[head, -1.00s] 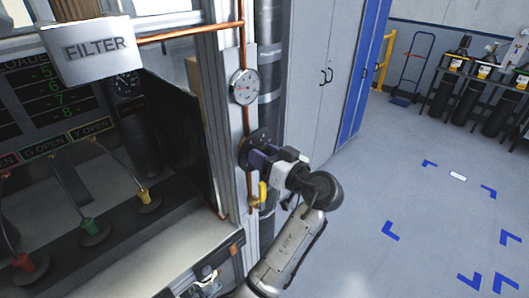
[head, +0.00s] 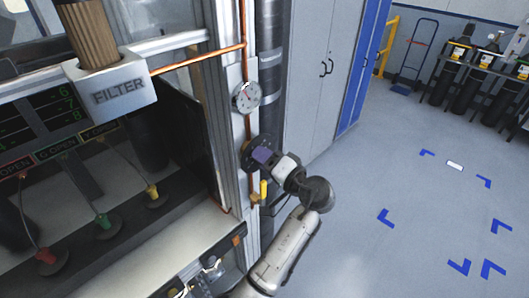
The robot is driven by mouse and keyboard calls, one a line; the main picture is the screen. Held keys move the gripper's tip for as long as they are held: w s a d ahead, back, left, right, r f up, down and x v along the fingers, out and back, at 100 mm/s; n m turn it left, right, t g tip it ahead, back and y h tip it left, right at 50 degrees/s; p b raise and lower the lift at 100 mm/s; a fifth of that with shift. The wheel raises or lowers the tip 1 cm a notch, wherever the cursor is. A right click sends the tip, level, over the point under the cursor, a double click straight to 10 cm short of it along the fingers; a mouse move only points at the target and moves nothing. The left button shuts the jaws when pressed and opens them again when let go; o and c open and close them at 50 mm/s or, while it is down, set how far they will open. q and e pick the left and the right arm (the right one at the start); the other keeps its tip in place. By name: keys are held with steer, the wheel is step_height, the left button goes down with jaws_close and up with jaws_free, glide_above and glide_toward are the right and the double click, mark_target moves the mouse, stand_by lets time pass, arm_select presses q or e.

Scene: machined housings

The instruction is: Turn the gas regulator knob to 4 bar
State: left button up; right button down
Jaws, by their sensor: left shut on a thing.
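The gas regulator knob (head: 250,146) is a dark round disc on the copper pipe at the machine's right post. A round white-faced gauge (head: 246,96) sits just above it; its scale and needle are too small to read. My left gripper (head: 261,156), with purple fingers, is shut on the knob from the front right and hides part of it. My arm rises to it from the bottom of the view. My right gripper is not in view.
A yellow-handled valve (head: 263,189) sits on the pipe just below my gripper. A metal box marked FILTER (head: 119,92) hangs at upper left. A grey cabinet (head: 305,70) stands behind. The floor at right is open.

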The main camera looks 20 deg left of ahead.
arm_select(q)
steer(key=shift+r+m+p, duration=0.1)
steer(key=shift+m+p, duration=0.4)
steer(key=shift+m, duration=0.2)
steer(key=o, duration=0.9)
steer(key=shift+o, duration=0.2)
steer(key=shift+d, duration=0.1)
steer(key=v, duration=0.7)
steer(key=shift+d, duration=0.15)
steer(key=shift+s, duration=0.1)
